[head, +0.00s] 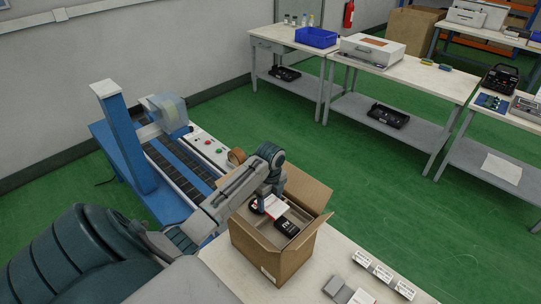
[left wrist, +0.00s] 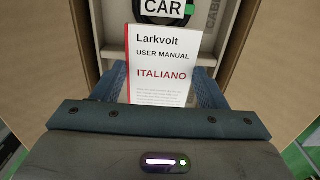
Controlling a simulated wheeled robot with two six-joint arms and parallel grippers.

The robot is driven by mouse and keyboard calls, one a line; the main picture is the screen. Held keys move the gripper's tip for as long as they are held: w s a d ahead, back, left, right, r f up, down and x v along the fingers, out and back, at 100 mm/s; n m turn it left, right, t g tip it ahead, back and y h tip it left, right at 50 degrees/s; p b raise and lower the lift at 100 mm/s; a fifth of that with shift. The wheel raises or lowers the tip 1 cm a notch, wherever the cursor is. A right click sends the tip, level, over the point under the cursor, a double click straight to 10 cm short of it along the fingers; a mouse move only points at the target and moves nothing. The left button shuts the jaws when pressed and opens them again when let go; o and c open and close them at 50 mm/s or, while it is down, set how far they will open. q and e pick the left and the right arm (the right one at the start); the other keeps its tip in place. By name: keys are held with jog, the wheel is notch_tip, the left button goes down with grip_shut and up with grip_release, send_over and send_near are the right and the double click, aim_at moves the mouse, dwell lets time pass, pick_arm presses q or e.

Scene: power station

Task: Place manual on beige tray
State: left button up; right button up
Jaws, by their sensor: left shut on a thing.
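The manual (head: 275,207) is a white booklet with red in the head view. In the left wrist view the manual (left wrist: 163,55) reads "Larkvolt USER MANUAL ITALIANO". My left gripper (head: 265,205) is shut on it, with its blue-grey fingers (left wrist: 160,88) at the booklet's sides. The gripper is inside the mouth of the open cardboard box (head: 262,254). A beige tray (head: 262,230) sits in the box, and its rim (left wrist: 116,52) shows beyond the manual. I cannot tell whether the manual touches the tray. My right gripper is out of view.
A black item (head: 287,226) lies in the box, and a "CAR" label (left wrist: 168,8) shows beyond the manual. The box flaps stand open around my arm. Labelled cards (head: 383,272) lie on the table at front right. A blue-framed conveyor (head: 165,165) stands behind left.

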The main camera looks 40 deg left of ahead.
aim_at(270, 204)
pick_arm(q)
notch_tip(270, 204, down, 2)
jog(key=shift+f+p, duration=0.25)
jog(key=shift+p, duration=0.1)
jog(key=shift+f, duration=0.5)
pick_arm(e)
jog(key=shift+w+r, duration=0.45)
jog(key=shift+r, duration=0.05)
pick_arm(q)
jog(key=o, duration=1)
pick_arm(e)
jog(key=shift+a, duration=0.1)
pick_arm(q)
notch_tip(270, 204, up, 12)
jog(key=b, duration=0.2)
jog(key=shift+r+b, duration=0.1)
jog(key=shift+b, duration=0.3)
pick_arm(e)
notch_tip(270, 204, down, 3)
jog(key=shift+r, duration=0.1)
